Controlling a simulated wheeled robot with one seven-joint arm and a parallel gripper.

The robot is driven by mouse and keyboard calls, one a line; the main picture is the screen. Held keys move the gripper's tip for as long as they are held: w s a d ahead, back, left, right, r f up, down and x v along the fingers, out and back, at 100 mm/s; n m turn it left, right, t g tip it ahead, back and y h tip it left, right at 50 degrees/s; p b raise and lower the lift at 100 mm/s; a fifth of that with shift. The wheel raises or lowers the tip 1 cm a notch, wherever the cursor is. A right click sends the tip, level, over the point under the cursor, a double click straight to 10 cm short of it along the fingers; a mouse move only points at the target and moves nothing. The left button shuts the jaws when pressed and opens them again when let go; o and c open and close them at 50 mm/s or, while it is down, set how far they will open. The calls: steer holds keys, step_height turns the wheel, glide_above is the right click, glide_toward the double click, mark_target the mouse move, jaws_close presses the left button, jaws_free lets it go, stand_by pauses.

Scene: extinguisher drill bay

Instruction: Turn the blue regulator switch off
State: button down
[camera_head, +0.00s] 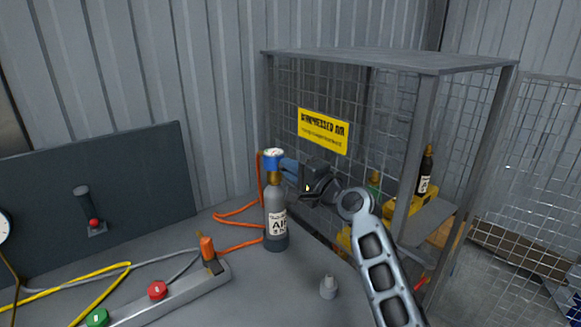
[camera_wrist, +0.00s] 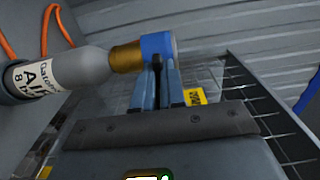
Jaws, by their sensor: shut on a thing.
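The blue regulator (camera_head: 273,161) sits on the brass neck of a grey air cylinder (camera_head: 276,206), which stands upright on the grey bench. A pale gauge face shows on its top in the head view. In the wrist view the blue regulator (camera_wrist: 158,47) is at the top centre, with the cylinder (camera_wrist: 85,67) to its left. My gripper (camera_head: 291,167) reaches in from the right at regulator height. In the wrist view its fingers (camera_wrist: 163,70) are close together, with their tips at the blue part. The fingertips' grip on the switch is partly hidden.
A mesh cage (camera_head: 425,68) with a yellow sign (camera_head: 323,130) stands behind and right, holding another bottle (camera_head: 426,170). Orange hose (camera_head: 235,216) lies left of the cylinder. A small grey-white object (camera_head: 329,286) stands in front. A rail with red and green buttons (camera_head: 157,290) is at lower left.

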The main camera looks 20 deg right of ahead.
stand_by(0.3)
steer(key=c, duration=1.2)
jaws_free()
steer(key=b+v, duration=0.1)
steer(key=v, duration=0.7)
steer(key=shift+f, duration=0.1)
